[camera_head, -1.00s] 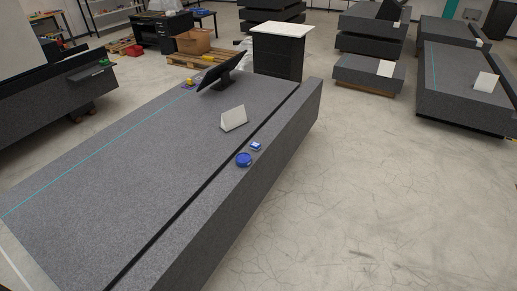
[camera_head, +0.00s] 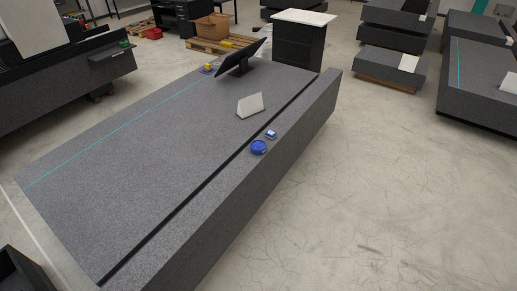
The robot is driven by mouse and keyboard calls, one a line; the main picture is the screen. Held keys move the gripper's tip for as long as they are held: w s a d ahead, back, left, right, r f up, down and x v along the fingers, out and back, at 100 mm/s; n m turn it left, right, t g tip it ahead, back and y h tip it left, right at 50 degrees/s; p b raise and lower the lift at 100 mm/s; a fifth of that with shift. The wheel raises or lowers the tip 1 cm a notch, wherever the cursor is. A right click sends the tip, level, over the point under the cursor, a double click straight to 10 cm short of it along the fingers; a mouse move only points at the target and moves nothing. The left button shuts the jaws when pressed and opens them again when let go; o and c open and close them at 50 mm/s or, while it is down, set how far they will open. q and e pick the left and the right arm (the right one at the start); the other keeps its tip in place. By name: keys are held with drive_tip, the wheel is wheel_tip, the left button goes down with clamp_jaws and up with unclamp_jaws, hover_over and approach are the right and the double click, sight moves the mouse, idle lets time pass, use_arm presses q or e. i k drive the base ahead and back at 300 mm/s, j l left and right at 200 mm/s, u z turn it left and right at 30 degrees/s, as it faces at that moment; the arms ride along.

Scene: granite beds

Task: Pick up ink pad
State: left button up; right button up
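A round blue object (camera_head: 258,147), which looks like the ink pad, lies on the near strip of the long granite bed (camera_head: 130,140), on the right side of the dark groove. A small blue and white item (camera_head: 271,134) lies just behind it, close beside it. I cannot tell for sure which of the two is the ink pad. Neither of my grippers shows in the head view.
A white folded card (camera_head: 250,105) and a black monitor (camera_head: 240,60) stand on the bed. A small yellow item (camera_head: 208,67) lies at its far end. A dark cabinet with a white top (camera_head: 298,45) stands behind.

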sight(270, 134)
drive_tip(key=i+l+u, duration=0.1)
drive_tip(key=i+l, duration=0.4)
drive_tip(key=i, duration=0.15)
drive_tip(key=i+l, duration=0.5)
drive_tip(key=i, duration=0.15)
drive_tip(key=u, duration=0.05)
